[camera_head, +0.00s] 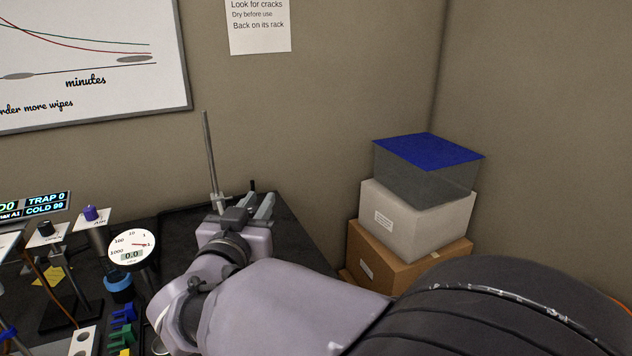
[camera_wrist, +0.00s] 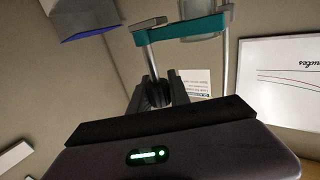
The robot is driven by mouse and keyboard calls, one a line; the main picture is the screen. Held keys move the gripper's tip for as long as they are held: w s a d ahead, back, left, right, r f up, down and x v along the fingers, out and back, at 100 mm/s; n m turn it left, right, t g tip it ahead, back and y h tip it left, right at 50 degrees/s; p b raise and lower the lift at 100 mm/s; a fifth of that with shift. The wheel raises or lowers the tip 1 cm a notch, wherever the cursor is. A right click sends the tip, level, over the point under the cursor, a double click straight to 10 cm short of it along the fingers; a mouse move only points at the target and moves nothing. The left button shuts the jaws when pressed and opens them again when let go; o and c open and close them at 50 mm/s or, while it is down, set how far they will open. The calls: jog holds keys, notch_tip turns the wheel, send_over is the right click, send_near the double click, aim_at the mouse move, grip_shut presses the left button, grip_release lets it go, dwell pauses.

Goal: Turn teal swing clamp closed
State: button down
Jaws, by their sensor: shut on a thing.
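The teal swing clamp (camera_wrist: 185,31) shows in the wrist view as a teal bar with rounded ends. A thin grey pin (camera_wrist: 153,64) runs from its left end down to my gripper (camera_wrist: 163,80). My gripper is shut on this pin; the fingers hide the pin's far end. A grey upright rod (camera_wrist: 231,62) stands at the bar's right end, and a greyish cylindrical part (camera_wrist: 206,22) is beside it. In the head view my gripper (camera_head: 243,206) is at the dark bench's back right, next to a tall grey rod (camera_head: 210,150). The teal bar cannot be made out there.
Gauges and small fittings crowd the bench's left, including a round dial (camera_head: 131,246) and a purple-knobbed post (camera_head: 90,214). Blue and green clips (camera_head: 122,322) lie near its front. Stacked boxes (camera_head: 417,215) with a blue-topped bin stand right of the bench. Walls close the corner behind.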

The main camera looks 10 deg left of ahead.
jog(key=shift+r, duration=0.25)
jog(key=c, duration=1.2)
grip_release()
jog(key=shift+w+f, duration=0.1)
jog(key=s+p, duration=0.3)
jog(key=s, duration=1.4)
jog(key=shift+s+a, duration=0.25)
jog(key=shift+a, duration=0.2)
